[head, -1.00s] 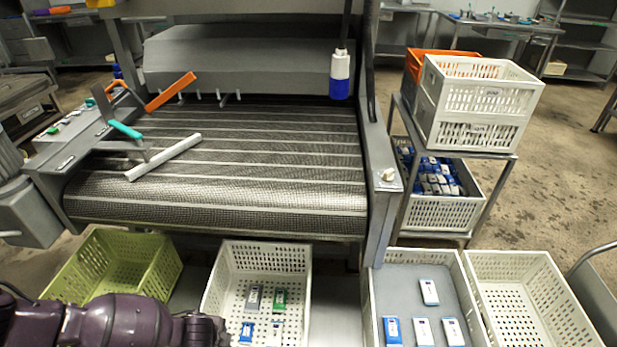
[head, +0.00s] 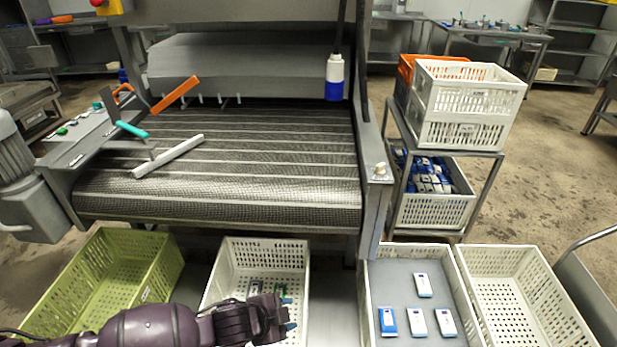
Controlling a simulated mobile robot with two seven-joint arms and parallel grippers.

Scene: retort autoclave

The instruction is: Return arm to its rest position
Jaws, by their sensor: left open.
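My left arm (head: 155,325), dark purple, reaches in from the left along the bottom edge. My left gripper (head: 288,313) is over the white crate (head: 222,262) in front of the conveyor. It is open, and I see nothing held in it. It hides much of the crate's inside, where parts of small packs (head: 255,287) show behind it. Whether the gripper touches any of them I cannot tell. My right gripper is not in view.
A green crate (head: 160,265) stands left, partly behind my arm. A grey-bottomed crate (head: 395,270) holds several packs, with an empty white crate (head: 510,285) beside it. The mesh conveyor (head: 270,160) lies beyond. A cart (head: 490,175) with stacked crates stands right.

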